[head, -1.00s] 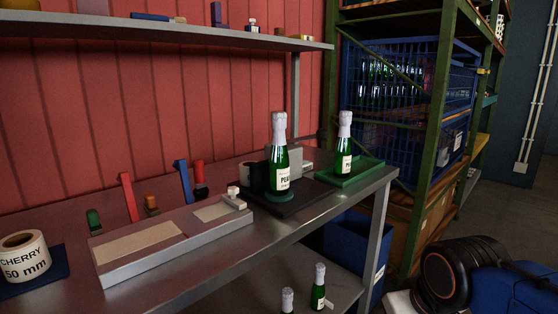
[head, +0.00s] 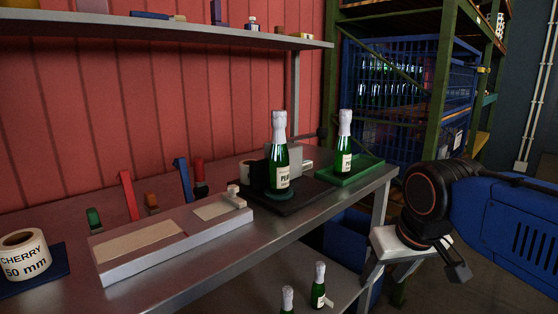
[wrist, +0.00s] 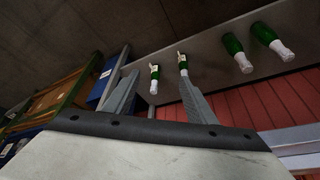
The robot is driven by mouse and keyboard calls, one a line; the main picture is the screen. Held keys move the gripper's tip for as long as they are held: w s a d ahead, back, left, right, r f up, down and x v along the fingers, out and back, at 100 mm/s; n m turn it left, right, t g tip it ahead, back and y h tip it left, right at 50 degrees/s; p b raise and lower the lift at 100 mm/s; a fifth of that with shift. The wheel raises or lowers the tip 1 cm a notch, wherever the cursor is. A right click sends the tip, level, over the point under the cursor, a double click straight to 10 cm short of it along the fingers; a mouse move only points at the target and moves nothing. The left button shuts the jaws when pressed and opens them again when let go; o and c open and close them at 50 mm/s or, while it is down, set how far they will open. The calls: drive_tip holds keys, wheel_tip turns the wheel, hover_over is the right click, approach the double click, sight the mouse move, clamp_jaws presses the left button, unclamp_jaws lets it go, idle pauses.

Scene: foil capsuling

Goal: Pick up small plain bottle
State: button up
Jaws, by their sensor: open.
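Two small green bottles with white foil tops stand on the lower shelf in the head view. The right one (head: 319,287) shows a pale label; the left one (head: 287,301) is cut off by the frame, so I cannot tell if it is plain. The wrist view, roughly upside down, shows two small bottles (wrist: 155,79) (wrist: 183,64) near the fingertips and two larger-looking ones, (wrist: 234,50) and (wrist: 268,38), to the right with no label visible. My gripper (wrist: 157,76) is open and empty, apart from the bottles. In the head view it is right of the table.
Two large labelled bottles stand on the tabletop, one (head: 279,165) on a black device, one (head: 345,145) on a green tray (head: 366,172). The table edge and leg are close to my gripper. A blue bin (head: 345,240) stands behind the leg, with a green rack (head: 425,110) beyond.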

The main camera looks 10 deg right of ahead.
drive_tip(key=w+a+r, duration=0.4)
drive_tip(key=w+r, duration=0.3)
drive_tip(key=r, duration=0.5)
drive_tip(key=w+a+r, duration=0.4)
drive_tip(key=w+r, duration=0.4)
drive_tip(key=r, duration=0.5)
drive_tip(key=m+g, duration=0.1)
drive_tip(key=m, duration=0.1)
approach(279, 134)
drive_tip(key=shift+h, duration=0.3)
drive_tip(key=w+f, duration=0.2)
drive_tip(key=f, duration=0.1)
drive_tip(key=w+f, duration=0.1)
drive_tip(key=f, duration=0.1)
drive_tip(key=shift+w+a+f, duration=0.1)
drive_tip(key=shift+w+a, duration=0.1)
drive_tip(key=shift+w, duration=0.15)
drive_tip(key=shift+w+d+x, duration=0.1)
drive_tip(key=shift+x, duration=1.25)
drive_tip(key=shift+w+d+x, duration=0.1)
drive_tip(key=shift+x, duration=1.25)
drive_tip(key=shift+c, duration=0.6)
clamp_jaws()
